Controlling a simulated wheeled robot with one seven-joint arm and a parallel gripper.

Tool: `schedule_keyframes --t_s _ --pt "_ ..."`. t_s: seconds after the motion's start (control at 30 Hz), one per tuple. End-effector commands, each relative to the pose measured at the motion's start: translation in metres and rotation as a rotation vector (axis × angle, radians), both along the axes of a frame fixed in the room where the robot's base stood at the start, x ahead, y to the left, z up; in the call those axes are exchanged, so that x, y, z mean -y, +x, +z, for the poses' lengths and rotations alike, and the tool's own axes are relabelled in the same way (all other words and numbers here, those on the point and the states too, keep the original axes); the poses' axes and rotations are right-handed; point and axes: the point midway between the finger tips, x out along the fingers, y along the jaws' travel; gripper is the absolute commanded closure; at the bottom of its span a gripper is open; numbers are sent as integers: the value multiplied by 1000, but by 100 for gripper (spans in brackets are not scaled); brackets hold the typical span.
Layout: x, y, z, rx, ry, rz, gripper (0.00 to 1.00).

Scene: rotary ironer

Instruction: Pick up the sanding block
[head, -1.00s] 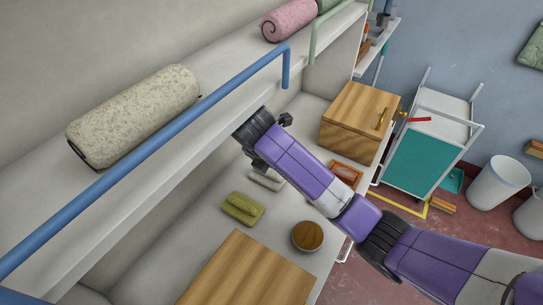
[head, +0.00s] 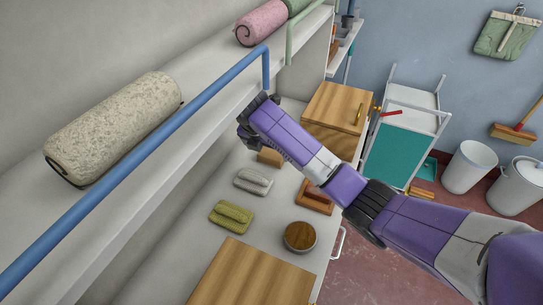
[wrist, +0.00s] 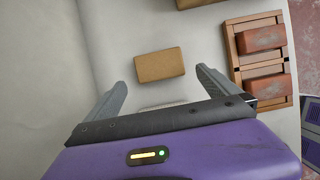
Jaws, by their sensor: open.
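A plain tan block, which looks like the sanding block (wrist: 160,65), lies flat on the pale counter in the wrist view. In the head view the sanding block (head: 270,157) shows just below my forearm, partly covered by it. My gripper (wrist: 162,80) is open and empty, its two fingers spread wide. In the wrist view the block appears beyond the fingertips and between their lines, apart from both. In the head view the end of my arm (head: 247,130) is above the counter, under the shelf edge; the fingers are hard to make out there.
A wooden tray with reddish blocks (wrist: 237,62) is right of the sanding block. A grey handled pad (head: 253,182), a green one (head: 231,217), a round brown-topped tin (head: 300,237) and a wooden board (head: 245,278) lie nearer. A wooden box (head: 335,110) stands behind; a blue rail (head: 200,105) edges the shelf.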

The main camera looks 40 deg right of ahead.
Motion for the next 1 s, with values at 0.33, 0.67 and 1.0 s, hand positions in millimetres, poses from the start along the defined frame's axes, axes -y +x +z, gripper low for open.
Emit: schedule_keyframes --t_s 0.33,0.67,1.0 --pt "24 7 -31 -4 1 -2 0" --pt "29 10 -47 0 0 0 0" --pt "29 10 -47 0 0 0 49"
